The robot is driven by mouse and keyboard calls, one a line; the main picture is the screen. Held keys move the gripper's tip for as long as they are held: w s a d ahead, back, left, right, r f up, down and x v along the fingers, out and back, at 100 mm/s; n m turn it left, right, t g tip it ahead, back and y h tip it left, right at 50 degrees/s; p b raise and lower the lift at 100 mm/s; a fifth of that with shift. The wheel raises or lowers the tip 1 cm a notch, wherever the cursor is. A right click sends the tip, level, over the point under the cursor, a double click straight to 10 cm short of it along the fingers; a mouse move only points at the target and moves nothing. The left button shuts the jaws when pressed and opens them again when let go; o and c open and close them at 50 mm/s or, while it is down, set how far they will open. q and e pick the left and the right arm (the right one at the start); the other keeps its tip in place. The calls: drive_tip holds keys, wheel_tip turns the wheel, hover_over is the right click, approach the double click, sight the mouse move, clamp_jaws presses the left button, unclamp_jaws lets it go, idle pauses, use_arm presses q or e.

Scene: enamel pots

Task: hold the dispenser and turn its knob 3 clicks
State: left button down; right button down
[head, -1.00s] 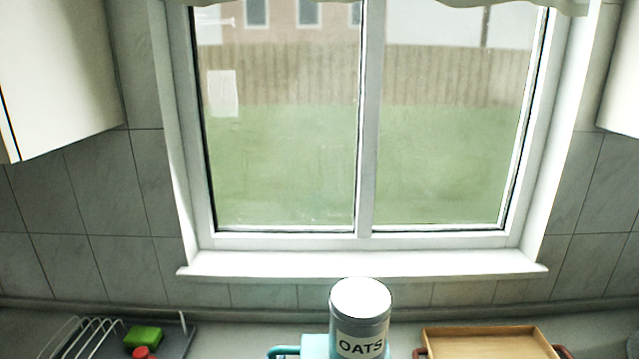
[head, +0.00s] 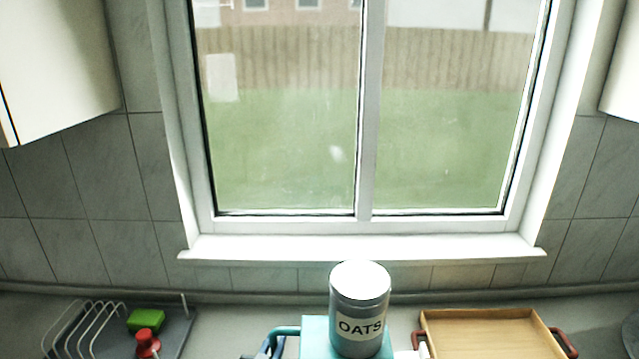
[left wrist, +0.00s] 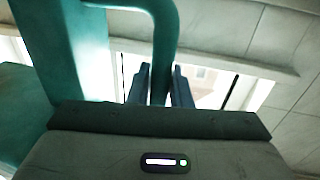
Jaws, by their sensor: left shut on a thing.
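The teal dispenser (head: 314,328) stands at the bottom middle of the head view, with a handle (head: 287,330) on its left side. A grey canister (head: 360,308) labelled OATS, with a pale lid, rises at its top. My left gripper (head: 265,350) is at the handle, partly cut off by the lower edge. In the left wrist view, my left gripper (left wrist: 160,88) is shut on the teal handle (left wrist: 166,45), which passes between its fingers. The teal body (left wrist: 65,50) fills the left of that view. I cannot make out the knob. My right gripper is not in view.
A grey dish rack (head: 180,325) at the left holds a green block (head: 143,320) and a red object (head: 147,343). A wooden tray (head: 485,318) with red-brown handles lies to the right. A window (head: 365,225) with a white sill is behind.

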use_arm(q)
drive_tip(key=c, duration=1.3)
unclamp_jaws()
drive_tip(key=shift+o, duration=0.2)
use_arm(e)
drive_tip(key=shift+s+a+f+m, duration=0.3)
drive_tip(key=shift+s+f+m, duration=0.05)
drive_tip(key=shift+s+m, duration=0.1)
use_arm(q)
drive_tip(key=v, duration=0.8)
wheel_tip(320, 180, up, 6)
drive_tip(key=p, duration=0.5)
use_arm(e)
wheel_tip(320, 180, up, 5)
use_arm(q)
drive_tip(key=shift+f, duration=0.1)
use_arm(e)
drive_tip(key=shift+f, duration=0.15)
use_arm(q)
wheel_tip(320, 180, down, 7)
drive_tip(key=b, duration=0.6)
drive_tip(key=x, duration=0.5)
drive_tip(key=r+p+x, duration=0.1)
drive_tip(key=x, duration=0.1)
drive_tip(key=shift+w+d+r, duration=0.1)
drive_tip(key=shift+w, duration=0.3)
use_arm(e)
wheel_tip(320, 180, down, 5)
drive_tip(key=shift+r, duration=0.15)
